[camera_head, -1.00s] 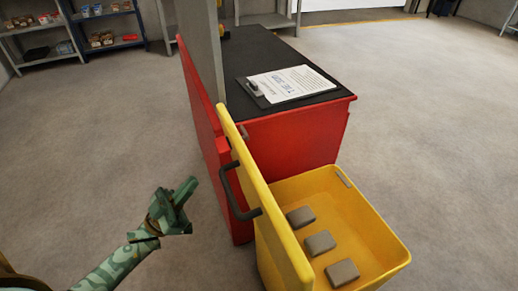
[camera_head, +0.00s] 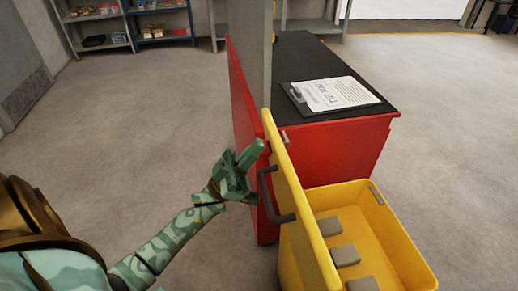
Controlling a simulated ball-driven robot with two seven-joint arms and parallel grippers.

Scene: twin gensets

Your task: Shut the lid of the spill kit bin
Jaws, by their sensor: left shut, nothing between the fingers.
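The yellow spill kit bin (camera_head: 400,240) stands on the floor at the lower right, open at the top, with several grey blocks (camera_head: 345,255) inside. Its yellow lid (camera_head: 298,195) stands raised, roughly upright, along the bin's left side. A dark handle (camera_head: 268,196) is on the lid's left face. My left gripper (camera_head: 250,155) is shut and empty, just left of the lid near the handle's upper end. I cannot tell whether it touches the lid. My right gripper is not in view.
A red cabinet (camera_head: 335,145) with a black top stands behind the bin, with a clipboard (camera_head: 335,93) on it. A grey upright panel (camera_head: 254,60) rises at its left. Shelves (camera_head: 150,20) stand at the back. The floor to the left is clear.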

